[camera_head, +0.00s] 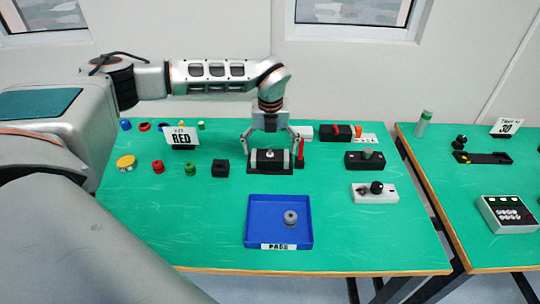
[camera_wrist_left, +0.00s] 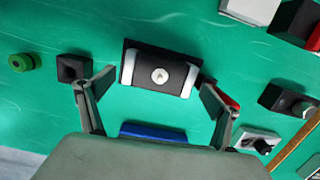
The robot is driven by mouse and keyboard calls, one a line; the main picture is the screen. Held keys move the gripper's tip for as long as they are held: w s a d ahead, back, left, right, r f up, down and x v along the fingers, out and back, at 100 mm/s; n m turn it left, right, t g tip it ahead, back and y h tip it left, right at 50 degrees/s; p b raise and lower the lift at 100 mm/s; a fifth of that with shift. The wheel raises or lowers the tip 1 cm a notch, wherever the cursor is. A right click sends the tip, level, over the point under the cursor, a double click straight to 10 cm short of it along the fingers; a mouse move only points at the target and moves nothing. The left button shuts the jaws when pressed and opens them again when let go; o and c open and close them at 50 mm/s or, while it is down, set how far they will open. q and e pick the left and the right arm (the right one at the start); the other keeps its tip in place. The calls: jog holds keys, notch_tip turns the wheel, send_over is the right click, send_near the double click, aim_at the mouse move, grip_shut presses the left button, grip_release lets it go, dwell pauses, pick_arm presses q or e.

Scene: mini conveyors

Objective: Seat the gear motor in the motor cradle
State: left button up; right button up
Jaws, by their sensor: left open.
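A black unit (camera_head: 270,161) with two pale end bands stands on the green table; a round white disc with a dark mark sits on its middle. It also shows in the left wrist view (camera_wrist_left: 160,68). I cannot tell for sure whether it is the motor cradle or whether a motor lies in it. My left gripper (camera_head: 273,142) is open above it, one finger to each side, pointing down; in the wrist view (camera_wrist_left: 145,90) nothing is between the fingertips. A grey round part (camera_head: 290,217) lies in a blue tray (camera_head: 262,205); I cannot tell if it is the gear motor. My right gripper is out of view.
A black block (camera_head: 220,168), green part (camera_head: 190,169), red part (camera_head: 158,167) and yellow disc (camera_head: 126,163) lie left. Right are a black box (camera_head: 364,160) and white box (camera_head: 372,194) with knobs. Front table corners are clear.

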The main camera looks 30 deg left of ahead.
aim_at(270, 158)
pick_arm(q)
notch_tip(270, 158, up, 9)
jog(key=shift+s+d+f+b, duration=0.2)
jog(key=shift+s+d+b, duration=0.1)
jog(key=shift+s, duration=0.1)
dwell(0.4)
